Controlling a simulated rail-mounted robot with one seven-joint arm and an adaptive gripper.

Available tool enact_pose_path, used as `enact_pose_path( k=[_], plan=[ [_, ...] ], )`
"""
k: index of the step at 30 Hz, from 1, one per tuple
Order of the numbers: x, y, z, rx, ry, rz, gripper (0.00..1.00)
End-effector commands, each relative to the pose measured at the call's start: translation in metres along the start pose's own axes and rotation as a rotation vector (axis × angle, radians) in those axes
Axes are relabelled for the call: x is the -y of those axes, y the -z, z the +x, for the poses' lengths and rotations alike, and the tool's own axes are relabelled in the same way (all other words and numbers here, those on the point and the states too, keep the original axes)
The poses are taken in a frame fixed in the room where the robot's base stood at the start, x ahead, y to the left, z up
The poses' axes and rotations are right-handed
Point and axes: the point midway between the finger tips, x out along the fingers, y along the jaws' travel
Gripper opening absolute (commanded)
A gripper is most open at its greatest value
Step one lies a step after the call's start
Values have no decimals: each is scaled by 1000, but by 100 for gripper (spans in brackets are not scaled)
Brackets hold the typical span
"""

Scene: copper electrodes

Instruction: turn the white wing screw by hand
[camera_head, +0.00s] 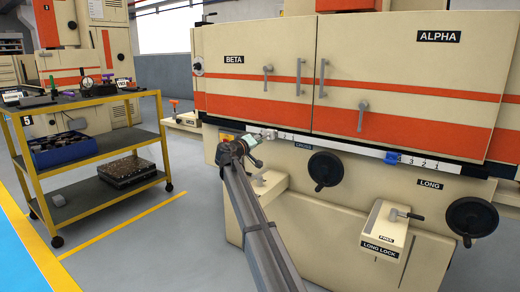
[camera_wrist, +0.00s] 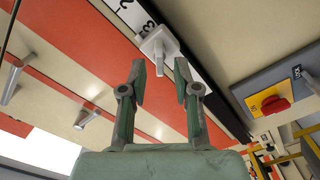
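The white wing screw (camera_wrist: 157,42) is at the top middle of the wrist view. It is a pale block with a narrow stem pointing down, set against the white numbered scale strip (camera_wrist: 127,12). My gripper (camera_wrist: 160,77) is open, with its two fingertips apart below the block and the stem showing in line with the gap between them. I cannot tell whether the fingers touch it. In the head view my gripper (camera_head: 252,141) is at the left end of the machine's scale strip, by a small pale piece (camera_head: 268,134) that looks like the screw.
A blue slider (camera_head: 391,158) sits further right on the strip. Black handwheels (camera_head: 325,169) and a lever box (camera_head: 388,230) project from the machine below. Cabinet doors with handles (camera_head: 363,115) are above. A yellow-framed cart (camera_head: 160,122) stands left. A red knob (camera_wrist: 276,106) shows at right in the wrist view.

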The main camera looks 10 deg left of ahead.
Motion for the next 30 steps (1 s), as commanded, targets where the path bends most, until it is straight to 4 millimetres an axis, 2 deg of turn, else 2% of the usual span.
enact_pose_path(
  k=[11,23,30],
  plan=[
    [-1,1,1,0,0,7,31],
    [0,1,18,0,1,6,31],
    [0,1,20,0,1,5,31]
  ],
)
